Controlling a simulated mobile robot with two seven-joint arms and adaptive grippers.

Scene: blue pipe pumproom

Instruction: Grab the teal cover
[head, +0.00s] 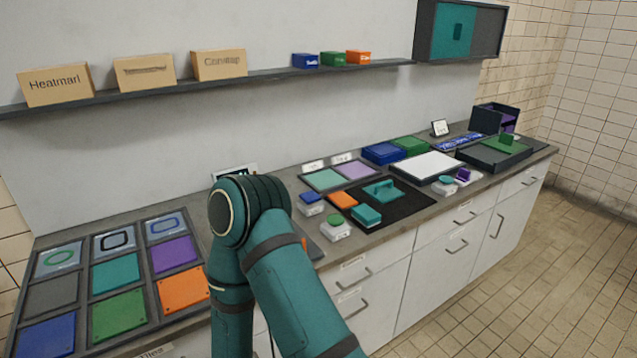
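Several teal things are in view, and I cannot tell which one is the cover. A teal piece with a raised handle (382,190) lies on a black mat (408,204) on the counter. A small teal block (366,215) sits near the mat's front left edge. A flat teal plate (115,273) lies in the rack of coloured plates at the left. A teal panel (452,30) is in the wall cabinet. Neither of my grippers shows; only teal links of my arm stand in the middle front, hiding part of the counter.
The counter (300,245) runs from front left to back right. Small lidded containers (335,230) stand near its front edge. A white board (428,166), blue and green boxes and a dark tray (495,152) lie farther right. A shelf (215,86) holds boxes above.

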